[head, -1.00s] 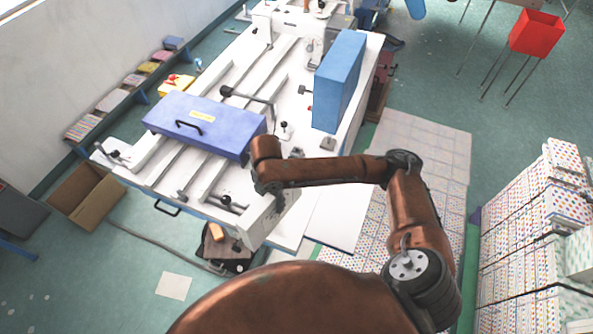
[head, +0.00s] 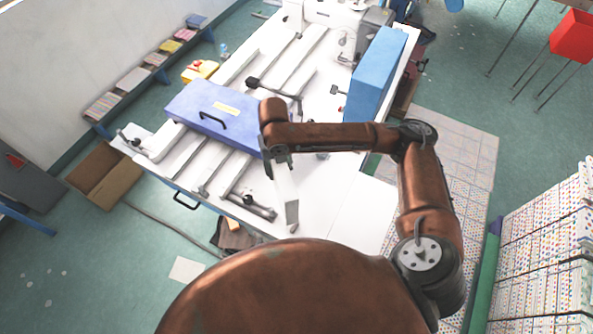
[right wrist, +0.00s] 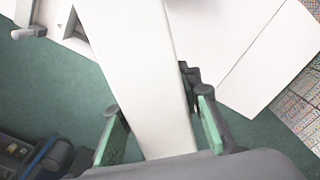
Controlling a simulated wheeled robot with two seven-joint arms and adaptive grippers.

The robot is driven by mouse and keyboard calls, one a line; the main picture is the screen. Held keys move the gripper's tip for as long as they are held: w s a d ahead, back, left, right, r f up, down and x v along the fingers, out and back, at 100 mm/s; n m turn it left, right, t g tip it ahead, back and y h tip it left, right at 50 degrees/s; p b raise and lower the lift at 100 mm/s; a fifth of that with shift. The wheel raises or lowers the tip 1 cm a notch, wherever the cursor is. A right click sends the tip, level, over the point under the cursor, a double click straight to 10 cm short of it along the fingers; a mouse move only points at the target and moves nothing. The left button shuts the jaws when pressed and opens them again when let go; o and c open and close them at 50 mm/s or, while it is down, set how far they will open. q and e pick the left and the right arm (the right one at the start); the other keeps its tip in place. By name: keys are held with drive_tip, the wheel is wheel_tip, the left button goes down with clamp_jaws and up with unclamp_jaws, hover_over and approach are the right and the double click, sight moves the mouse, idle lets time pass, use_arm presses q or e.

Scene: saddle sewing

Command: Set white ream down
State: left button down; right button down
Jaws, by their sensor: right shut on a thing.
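The white ream (head: 285,187) is a narrow white block with a grey lower end in the head view. My right gripper (head: 281,158) is shut on its upper part, and the ream hangs tilted below it, in front of the white table's near end (head: 345,222). I cannot tell whether it touches the table. In the right wrist view the ream (right wrist: 135,60) runs between the two green-padded fingers of my right gripper (right wrist: 160,122) and away from the camera. Its far end is cut off at the top. My left gripper is not in view.
A blue-violet case (head: 212,112) and an upright blue box (head: 378,75) occupy the white table. Black-knobbed clamps stand near its front. An open cardboard box (head: 103,178) is on the floor at left. Patterned stacks (head: 545,250) stand at right. The table's near right corner looks clear.

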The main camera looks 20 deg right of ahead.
drive_tip(key=s+d+f+p, duration=0.3)
drive_tip(key=s+d+f, duration=0.1)
drive_tip(key=d+f, duration=0.7)
drive_tip(key=shift+s+d+f, duration=0.35)
drive_tip(key=shift+s+f, duration=0.05)
drive_tip(key=shift+f, duration=0.1)
drive_tip(key=c, duration=1.7)
unclamp_jaws()
drive_tip(key=shift+s+f, duration=0.15)
drive_tip(key=shift+f, duration=0.05)
drive_tip(key=shift+c, duration=0.2)
drive_tip(key=o, duration=0.3)
drive_tip(key=shift+o, duration=0.2)
drive_tip(key=shift+r, duration=0.1)
wheel_tip(320, 180, up, 12)
drive_tip(key=b, duration=0.1)
